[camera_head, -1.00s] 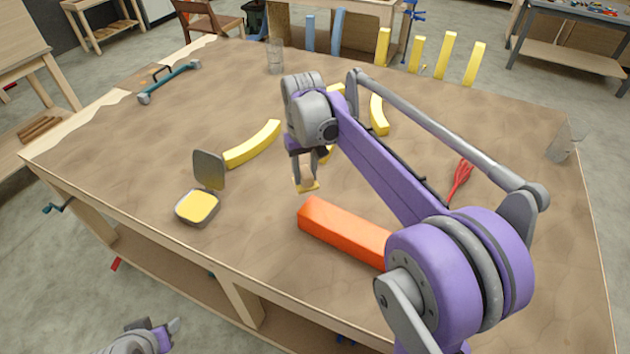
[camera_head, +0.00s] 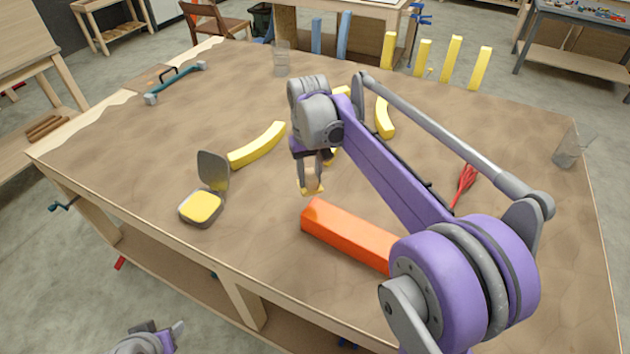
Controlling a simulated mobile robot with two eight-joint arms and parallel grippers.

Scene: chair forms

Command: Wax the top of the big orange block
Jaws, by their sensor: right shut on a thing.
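The big orange block (camera_head: 350,237) lies on the table near its front edge, its right end hidden behind my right arm. My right gripper (camera_head: 312,181) points down, shut on a small yellow-tan pad (camera_head: 312,190). The pad is just beyond the block's left end in the picture; whether it touches anything is hard to tell. An open tin of yellow wax (camera_head: 201,207) with its grey lid (camera_head: 213,170) raised stands to the left of the block. My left gripper (camera_head: 168,333) is low at the bottom left, away from the table top, and only partly in view.
Curved yellow pieces (camera_head: 257,146) lie behind the tin and behind my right arm. A teal-handled tool (camera_head: 176,84) and a clear glass (camera_head: 281,60) are farther back. A red brush-like thing (camera_head: 465,184) and another glass (camera_head: 567,150) are at right.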

